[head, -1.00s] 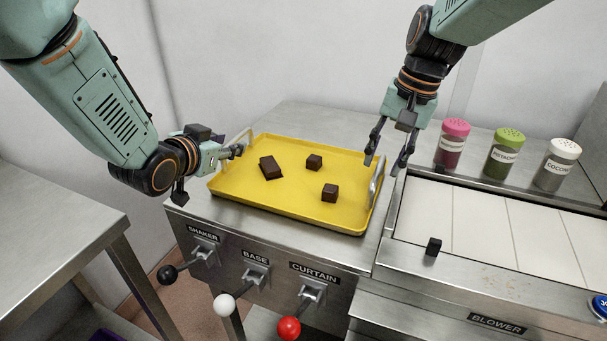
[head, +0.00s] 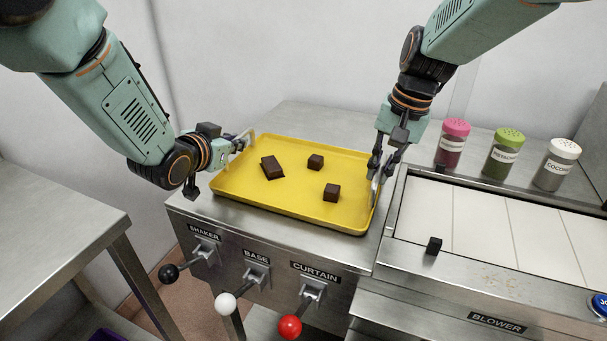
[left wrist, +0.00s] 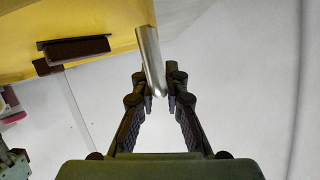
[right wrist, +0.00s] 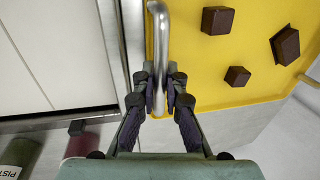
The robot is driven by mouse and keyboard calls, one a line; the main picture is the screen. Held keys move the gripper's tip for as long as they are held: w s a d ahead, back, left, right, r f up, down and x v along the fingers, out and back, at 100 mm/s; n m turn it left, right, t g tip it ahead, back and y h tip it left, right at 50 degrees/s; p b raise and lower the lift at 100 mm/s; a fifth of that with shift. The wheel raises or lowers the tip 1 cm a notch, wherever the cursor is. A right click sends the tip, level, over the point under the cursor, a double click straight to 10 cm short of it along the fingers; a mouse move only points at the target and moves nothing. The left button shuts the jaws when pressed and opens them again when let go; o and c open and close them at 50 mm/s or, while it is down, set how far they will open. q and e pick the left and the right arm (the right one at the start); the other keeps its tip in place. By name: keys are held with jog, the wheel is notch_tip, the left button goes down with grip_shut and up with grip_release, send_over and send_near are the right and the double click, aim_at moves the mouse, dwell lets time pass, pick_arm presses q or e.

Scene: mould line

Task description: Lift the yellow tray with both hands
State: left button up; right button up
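The yellow tray (head: 290,205) sits level on the steel counter, with a metal handle at each short end. My left gripper (head: 243,141) is at the left handle. In the left wrist view its fingertips (left wrist: 157,84) close on both sides of the silver left handle (left wrist: 150,48). My right gripper (head: 380,168) is at the right handle. In the right wrist view its fingertips (right wrist: 160,84) close on both sides of the right handle (right wrist: 161,30). Three dark brown chocolate pieces lie on the tray: a bar (head: 272,167) and two cubes (head: 315,162) (head: 331,192).
Pink (head: 452,143), green (head: 504,154) and white (head: 557,164) topped shakers stand right, behind a white-tiled blower section (head: 480,225). Levers with black (head: 168,274), white (head: 224,304) and red (head: 290,326) knobs project from the counter front. A steel table (head: 55,235) stands left.

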pick_arm(q)
grip_shut()
pick_arm(e)
grip_shut()
pick_arm(q)
jog(key=shift+a, duration=0.1)
pick_arm(e)
jog(key=shift+a, duration=0.1)
pick_arm(q)
jog(key=shift+f, duration=0.1)
pick_arm(e)
jog(key=shift+r, duration=0.15)
